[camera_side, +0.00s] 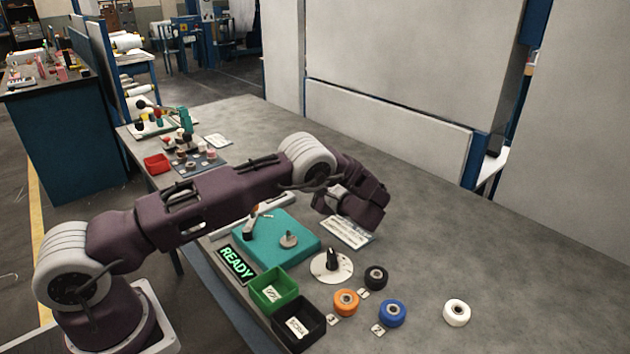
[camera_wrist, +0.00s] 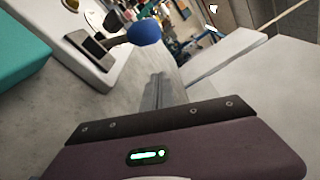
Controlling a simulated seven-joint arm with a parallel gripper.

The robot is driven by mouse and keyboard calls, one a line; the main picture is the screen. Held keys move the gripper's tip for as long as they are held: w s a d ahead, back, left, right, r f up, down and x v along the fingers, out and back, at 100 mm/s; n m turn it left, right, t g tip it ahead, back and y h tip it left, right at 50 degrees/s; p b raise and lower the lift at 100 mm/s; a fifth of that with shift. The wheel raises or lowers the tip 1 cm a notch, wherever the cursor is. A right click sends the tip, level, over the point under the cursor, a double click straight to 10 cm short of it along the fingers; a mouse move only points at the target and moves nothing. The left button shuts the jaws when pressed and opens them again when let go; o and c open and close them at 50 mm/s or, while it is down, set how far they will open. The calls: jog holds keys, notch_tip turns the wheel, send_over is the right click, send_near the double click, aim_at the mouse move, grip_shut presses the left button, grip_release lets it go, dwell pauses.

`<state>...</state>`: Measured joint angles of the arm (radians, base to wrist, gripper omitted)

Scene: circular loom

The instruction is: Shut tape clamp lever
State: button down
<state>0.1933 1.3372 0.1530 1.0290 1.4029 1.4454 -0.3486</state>
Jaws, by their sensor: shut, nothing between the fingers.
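In the wrist view a lever with a blue ball knob (camera_wrist: 144,31) rises from a dark clamp base (camera_wrist: 92,44) on a white rail (camera_wrist: 97,72). Brass-coloured parts sit behind the lever. My gripper (camera_wrist: 157,92) is shut and empty, its fingers pointing toward the area just right of the knob, with a visible gap. In the side view the white rail (camera_side: 275,203) lies partly behind my arm, and I cannot make out the blue knob. My fingertips are not clear there. A teal block (camera_side: 262,251) carries a grey knob and an orange-and-white lever.
A white dial (camera_side: 331,267), black, orange (camera_side: 346,302), blue (camera_side: 392,313) and white rolls (camera_side: 456,312) stand at the front. A green bin (camera_side: 273,288), black bin (camera_side: 299,324) and READY sign (camera_side: 237,264) line the edge. The table's right side is clear.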

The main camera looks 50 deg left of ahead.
jog(key=shift+w+a, duration=0.1)
jog(key=shift+a, duration=0.95)
jog(key=shift+s+a+r, duration=0.1)
jog(key=shift+s+a, duration=0.05)
jog(key=shift+s, duration=0.2)
jog(key=shift+s+d+r, duration=0.2)
jog(key=shift+s+r, duration=0.15)
jog(key=shift+s, duration=0.35)
jog(key=shift+s+d+r, duration=0.15)
jog(key=shift+s+r, duration=0.15)
jog(key=shift+s, duration=0.4)
jog(key=shift+s+r, duration=0.1)
jog(key=s+r+n, duration=0.1)
jog(key=n, duration=0.1)
jog(key=shift+s+n, duration=0.2)
jog(key=shift+n, duration=0.2)
jog(key=s+n, duration=0.1)
jog(key=s+r+n, duration=0.1)
jog(key=n, duration=0.1)
jog(key=shift+y, duration=0.4)
jog(key=s+n, duration=0.2)
jog(key=n, duration=0.1)
jog(key=shift+s, duration=0.45)
